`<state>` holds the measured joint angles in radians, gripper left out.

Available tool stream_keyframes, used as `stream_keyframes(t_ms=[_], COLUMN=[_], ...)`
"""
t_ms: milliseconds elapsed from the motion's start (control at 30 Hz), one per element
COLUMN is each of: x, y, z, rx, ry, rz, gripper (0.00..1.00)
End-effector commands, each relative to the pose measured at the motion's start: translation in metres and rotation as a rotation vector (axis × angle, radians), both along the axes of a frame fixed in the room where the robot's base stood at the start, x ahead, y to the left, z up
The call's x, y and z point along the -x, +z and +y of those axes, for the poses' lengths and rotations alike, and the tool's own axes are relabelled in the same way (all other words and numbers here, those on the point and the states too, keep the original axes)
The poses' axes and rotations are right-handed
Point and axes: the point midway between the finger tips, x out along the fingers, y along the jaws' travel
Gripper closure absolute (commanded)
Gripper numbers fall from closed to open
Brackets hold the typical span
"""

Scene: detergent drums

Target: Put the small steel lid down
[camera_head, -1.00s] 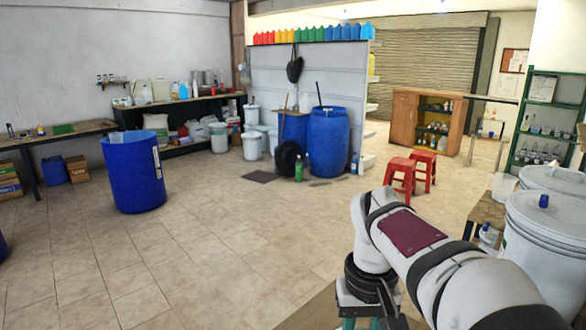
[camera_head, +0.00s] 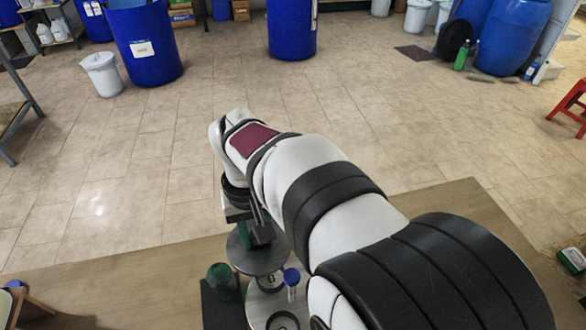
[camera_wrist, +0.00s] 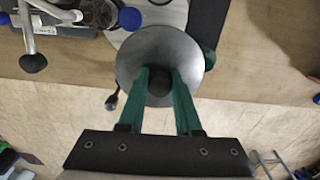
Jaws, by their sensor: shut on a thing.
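The small steel lid (camera_head: 258,259) is a grey metal disc held roughly level at the front edge of the wooden table. In the wrist view the lid (camera_wrist: 133,62) has a dark round knob (camera_wrist: 159,80) at its middle. My gripper (camera_head: 258,236) is above the lid. In the wrist view the green fingers of my gripper (camera_wrist: 160,80) are closed on both sides of the knob. My arm hides part of the lid's right side in the head view. I cannot tell whether its underside touches anything.
The wooden table (camera_head: 440,207) has free room right of my arm. Blue drums (camera_head: 143,45) stand on the tiled floor beyond.

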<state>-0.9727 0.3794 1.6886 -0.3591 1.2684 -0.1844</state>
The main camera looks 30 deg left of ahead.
Motion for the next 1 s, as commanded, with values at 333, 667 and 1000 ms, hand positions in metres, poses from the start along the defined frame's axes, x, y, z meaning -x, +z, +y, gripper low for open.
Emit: stream_keyframes(t_ms=[333, 667, 1000], x=[0.236, 0.365, 0.371], y=[-0.065, -0.099, -0.166], z=[0.092, 0.077, 0.075], rx=[-0.001, -0.005, -0.002], ry=[0.51, 0.753, 0.763], rz=[0.003, 0.005, 0.006], gripper=[1.0, 1.0, 1.0])
